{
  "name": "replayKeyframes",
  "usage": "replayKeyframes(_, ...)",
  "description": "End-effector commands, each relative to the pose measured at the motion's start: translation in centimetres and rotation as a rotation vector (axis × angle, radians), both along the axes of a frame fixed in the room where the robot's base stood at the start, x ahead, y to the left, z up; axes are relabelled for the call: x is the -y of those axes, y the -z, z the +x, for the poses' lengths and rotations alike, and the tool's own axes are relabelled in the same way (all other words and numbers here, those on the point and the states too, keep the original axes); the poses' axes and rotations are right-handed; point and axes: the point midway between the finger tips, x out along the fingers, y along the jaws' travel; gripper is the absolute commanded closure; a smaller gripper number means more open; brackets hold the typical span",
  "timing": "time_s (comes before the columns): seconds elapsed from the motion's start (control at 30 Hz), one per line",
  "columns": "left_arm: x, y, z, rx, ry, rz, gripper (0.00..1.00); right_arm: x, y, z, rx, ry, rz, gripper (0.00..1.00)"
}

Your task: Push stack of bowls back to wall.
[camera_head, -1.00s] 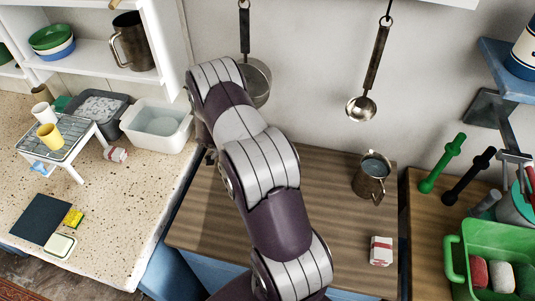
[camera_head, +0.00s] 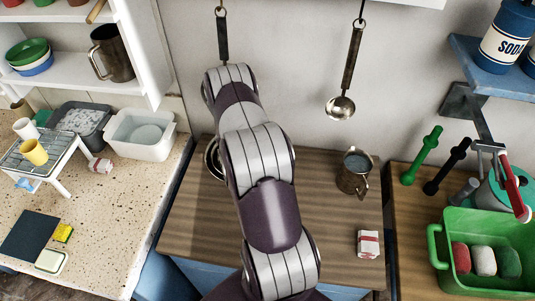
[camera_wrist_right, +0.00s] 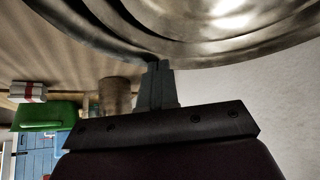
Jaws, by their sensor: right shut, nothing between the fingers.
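Shiny metal bowls, seemingly nested, stand on the wooden counter. In the head view only a sliver of them, the metal bowls (camera_head: 213,158), shows left of my right arm, which hides the rest. In the right wrist view the curved rims of the bowls (camera_wrist_right: 215,30) fill the top, very close. My right gripper (camera_wrist_right: 158,68) is shut and empty, its tips at the lower edge of the bowls; I cannot tell whether they touch. In the head view the right gripper is hidden behind its arm. My left gripper is not in view.
The wall (camera_head: 290,60) rises behind the wooden counter (camera_head: 325,215). A metal jug (camera_head: 355,173) and a red-and-white box (camera_head: 368,244) stand right of my arm. A ladle (camera_head: 341,107) hangs above. A green basin (camera_head: 482,282) is at right, a white tub (camera_head: 140,135) at left.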

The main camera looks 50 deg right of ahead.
Motion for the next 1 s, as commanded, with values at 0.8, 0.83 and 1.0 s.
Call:
replayKeyframes(0.8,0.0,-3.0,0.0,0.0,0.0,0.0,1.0,-2.6,-1.7,1.1,-0.002,-0.001,0.001,1.0)
replayKeyframes(0.83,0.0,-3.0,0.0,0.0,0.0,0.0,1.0,-2.6,-1.6,0.9,-0.002,-0.001,0.001,1.0)
replayKeyframes(1.0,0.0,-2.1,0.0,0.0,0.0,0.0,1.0,-4.7,-1.1,1.7,-0.001,-0.007,0.002,1.0)
